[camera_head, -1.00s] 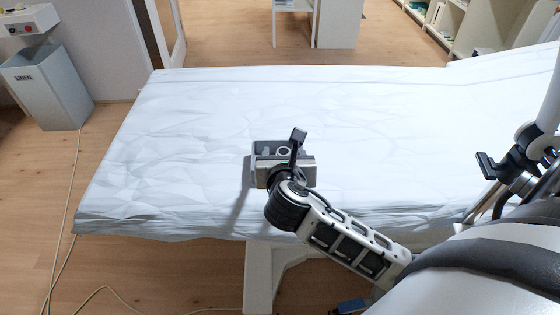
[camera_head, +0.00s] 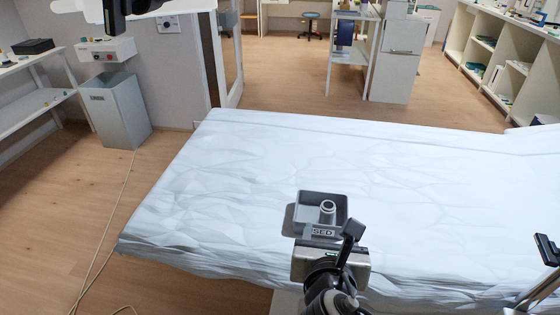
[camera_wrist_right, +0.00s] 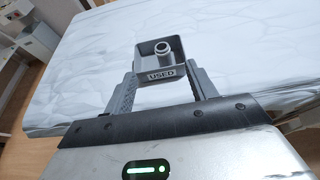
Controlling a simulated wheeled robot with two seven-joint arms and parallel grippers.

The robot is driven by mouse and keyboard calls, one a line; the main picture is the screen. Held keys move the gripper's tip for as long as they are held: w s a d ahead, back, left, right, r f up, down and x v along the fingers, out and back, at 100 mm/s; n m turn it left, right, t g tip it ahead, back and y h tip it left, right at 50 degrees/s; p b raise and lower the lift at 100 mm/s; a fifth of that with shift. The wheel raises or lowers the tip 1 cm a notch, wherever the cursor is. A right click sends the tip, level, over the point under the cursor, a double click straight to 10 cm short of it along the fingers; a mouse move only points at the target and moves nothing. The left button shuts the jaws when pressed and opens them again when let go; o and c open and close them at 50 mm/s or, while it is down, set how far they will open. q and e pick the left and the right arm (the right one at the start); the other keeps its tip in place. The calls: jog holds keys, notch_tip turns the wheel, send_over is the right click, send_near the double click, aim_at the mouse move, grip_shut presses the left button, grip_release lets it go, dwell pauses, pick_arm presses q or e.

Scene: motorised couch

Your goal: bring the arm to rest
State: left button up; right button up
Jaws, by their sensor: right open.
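My right gripper (camera_head: 322,235) is above the near side of the couch, with its jaws open. In the right wrist view its two fingers (camera_wrist_right: 161,84) are apart, and a small grey tray (camera_wrist_right: 160,70) labelled "USED" shows ahead of and between them. I cannot tell whether a finger touches the tray. The tray (camera_head: 303,200) sits on the white couch cover and holds a pale ring-like piece (camera_head: 328,207). The right arm comes up from the bottom of the head view.
The white-covered couch (camera_head: 240,170) fills the middle, mostly bare. A grey bin (camera_head: 115,112) and a cable on the floor are at the left. Shelves (camera_head: 490,60) stand at the right back. A dark part (camera_head: 118,14) at the top left is unclear.

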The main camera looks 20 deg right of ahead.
jog(key=s+a+f+m+y, duration=0.2)
jog(key=f+m, duration=0.4)
jog(key=m, duration=0.3)
jog(key=s+a+f+m+g+y, duration=0.1)
jog(key=f+m+y, duration=0.3)
jog(key=m, duration=0.5)
jog(key=s+a+f+m+y, duration=0.3)
jog(key=a+f+m+y, duration=0.1)
jog(key=f+m, duration=0.3)
jog(key=shift+f+m, duration=0.35)
jog(key=shift+m, duration=0.75)
